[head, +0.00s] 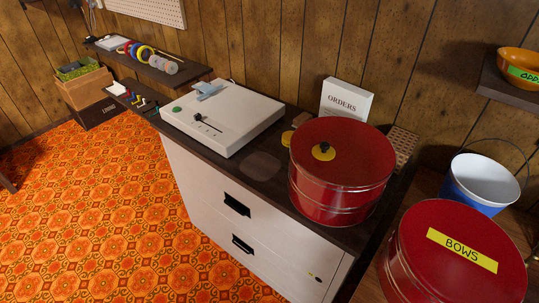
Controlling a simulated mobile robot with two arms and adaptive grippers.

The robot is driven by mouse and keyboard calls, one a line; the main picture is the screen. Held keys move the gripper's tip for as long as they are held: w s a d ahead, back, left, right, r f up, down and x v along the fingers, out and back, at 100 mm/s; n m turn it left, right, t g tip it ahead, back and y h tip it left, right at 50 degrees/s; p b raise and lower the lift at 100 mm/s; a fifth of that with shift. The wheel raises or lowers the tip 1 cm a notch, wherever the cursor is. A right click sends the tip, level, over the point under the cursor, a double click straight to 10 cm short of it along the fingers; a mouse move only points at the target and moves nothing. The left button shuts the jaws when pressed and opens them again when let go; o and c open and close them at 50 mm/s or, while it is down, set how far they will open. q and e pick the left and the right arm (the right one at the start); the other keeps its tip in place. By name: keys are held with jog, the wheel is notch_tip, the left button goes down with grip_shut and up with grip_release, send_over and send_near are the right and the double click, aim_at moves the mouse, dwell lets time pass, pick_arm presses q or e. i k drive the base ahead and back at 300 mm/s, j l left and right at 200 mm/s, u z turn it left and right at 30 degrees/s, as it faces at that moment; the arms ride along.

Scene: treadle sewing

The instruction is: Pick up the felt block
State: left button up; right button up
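I cannot tell for sure which thing is the felt block. A small tan piece (287,138) lies on the dark cabinet top (221,150), just left of a red round tin (341,175) that may hide part of it. A brown block with a dotted face (403,143) stands behind the tin's right side, partly hidden by it. Neither of my grippers shows in the head view.
A white flat machine (245,118) covers the cabinet's left part. A white ORDERS box (345,101) stands behind the tin. A red BOWS tin (455,255) and a blue-and-white bucket (482,183) are at right. Bare cabinet top lies left of the first tin.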

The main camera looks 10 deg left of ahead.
aim_at(304, 117)
jog(key=i+j, duration=0.25)
jog(key=j, duration=0.15)
jog(key=i+j, duration=0.25)
jog(key=j, duration=0.2)
jog(key=i+j, duration=0.25)
jog(key=j, duration=0.15)
